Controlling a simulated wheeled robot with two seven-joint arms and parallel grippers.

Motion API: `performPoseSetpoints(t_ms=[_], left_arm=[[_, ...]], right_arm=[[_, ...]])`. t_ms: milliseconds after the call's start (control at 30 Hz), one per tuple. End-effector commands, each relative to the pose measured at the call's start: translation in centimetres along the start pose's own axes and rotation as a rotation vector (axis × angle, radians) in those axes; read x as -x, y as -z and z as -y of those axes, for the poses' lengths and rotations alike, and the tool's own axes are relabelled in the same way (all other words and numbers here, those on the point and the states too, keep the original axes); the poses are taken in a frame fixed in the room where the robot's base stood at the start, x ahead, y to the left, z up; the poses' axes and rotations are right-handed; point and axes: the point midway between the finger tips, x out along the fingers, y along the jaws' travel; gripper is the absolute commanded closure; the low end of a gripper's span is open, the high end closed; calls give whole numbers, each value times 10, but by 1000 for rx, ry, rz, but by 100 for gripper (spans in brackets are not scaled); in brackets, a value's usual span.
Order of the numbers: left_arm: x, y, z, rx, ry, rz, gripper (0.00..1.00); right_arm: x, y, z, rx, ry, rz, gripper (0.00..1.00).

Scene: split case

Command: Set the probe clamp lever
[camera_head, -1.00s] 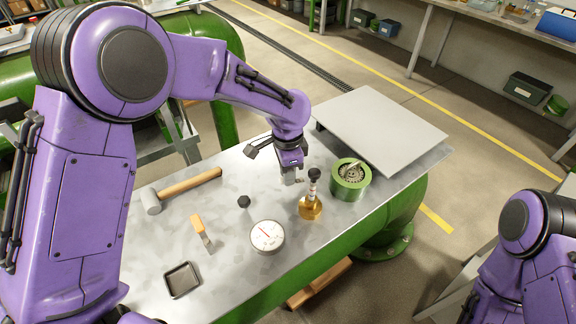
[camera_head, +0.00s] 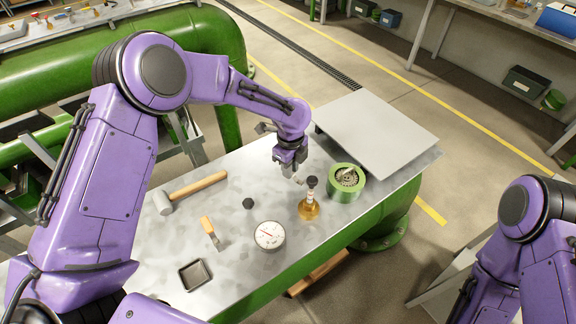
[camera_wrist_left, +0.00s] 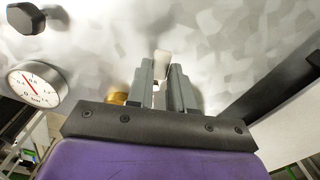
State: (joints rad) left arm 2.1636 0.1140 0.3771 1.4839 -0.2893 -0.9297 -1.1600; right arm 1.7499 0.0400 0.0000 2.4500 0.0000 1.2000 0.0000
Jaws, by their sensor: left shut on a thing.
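The brass probe fitting (camera_head: 309,211) stands upright on the bench, with a pale banded stem and a black knob (camera_head: 312,181) on top. My left gripper (camera_head: 292,172) is just behind and left of the knob, pointing down. In the left wrist view its fingers (camera_wrist_left: 163,75) are closed on a small pale piece (camera_wrist_left: 162,62), which looks like the clamp lever. Part of the brass fitting (camera_wrist_left: 118,98) shows beside the left finger; the rest is hidden. My right arm is at the right edge, its gripper out of view.
A green ring-shaped part (camera_head: 345,184) stands close right of the fitting. A dial gauge (camera_head: 269,235), black hex knob (camera_head: 248,203), scraper (camera_head: 209,230), mallet (camera_head: 190,192) and small dark tray (camera_head: 194,274) lie left. A raised grey plate (camera_head: 375,130) covers the far right.

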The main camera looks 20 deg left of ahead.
Motion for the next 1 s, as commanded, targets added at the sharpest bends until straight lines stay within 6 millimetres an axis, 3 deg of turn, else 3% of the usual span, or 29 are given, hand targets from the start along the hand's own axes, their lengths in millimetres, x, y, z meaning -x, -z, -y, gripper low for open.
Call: performPoseSetpoints(t_ms=[433, 1000], left_arm=[[-4, 5, 6, -269, -9, -8, 100], [-5, 6, 7, -330, -12, -9, 100]], right_arm=[[6, 3, -1, 0, 0, 0, 57], [7, 3, -1, 0, 0, 0, 57]])
